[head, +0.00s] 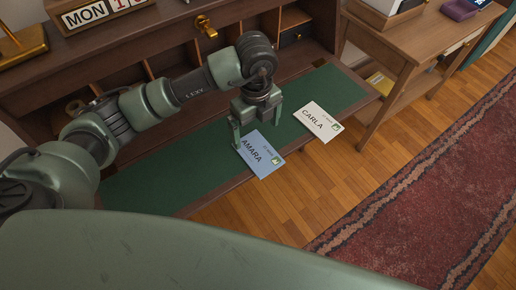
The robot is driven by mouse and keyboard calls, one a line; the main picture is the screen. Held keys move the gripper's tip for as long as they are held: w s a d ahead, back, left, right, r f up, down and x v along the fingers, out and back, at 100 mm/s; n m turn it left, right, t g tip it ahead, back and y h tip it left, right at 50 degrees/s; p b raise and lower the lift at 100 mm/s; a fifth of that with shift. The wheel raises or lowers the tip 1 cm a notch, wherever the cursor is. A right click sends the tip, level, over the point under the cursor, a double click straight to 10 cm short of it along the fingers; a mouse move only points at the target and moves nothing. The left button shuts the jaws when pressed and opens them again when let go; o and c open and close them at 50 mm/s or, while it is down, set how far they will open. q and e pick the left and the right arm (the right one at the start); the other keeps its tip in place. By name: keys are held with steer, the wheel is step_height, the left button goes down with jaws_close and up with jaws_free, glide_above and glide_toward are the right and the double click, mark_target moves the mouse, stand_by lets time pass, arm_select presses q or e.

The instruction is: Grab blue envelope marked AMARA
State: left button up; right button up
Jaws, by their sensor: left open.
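The blue envelope marked AMARA (262,158) lies on the green desk surface, with its near end over the front edge. My left gripper (256,127) is above the desk at the envelope's far end. Its fingers point down and are open, one on the left side of the envelope and one toward its far right. I cannot tell whether the fingers touch the envelope. My right gripper is not in view.
A white envelope marked CARLA (318,122) lies just right of the blue one, also over the front edge. The green desk surface (150,185) is clear at the left. A wooden side table (405,45) stands at the right, beside a red rug (430,190).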

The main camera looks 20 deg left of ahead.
mark_target(255, 149)
arm_select(q)
steer(key=f, duration=0.4)
steer(key=f+p, duration=0.1)
steer(key=f, duration=0.2)
steer(key=shift+s, duration=0.35)
steer(key=c, duration=1.3)
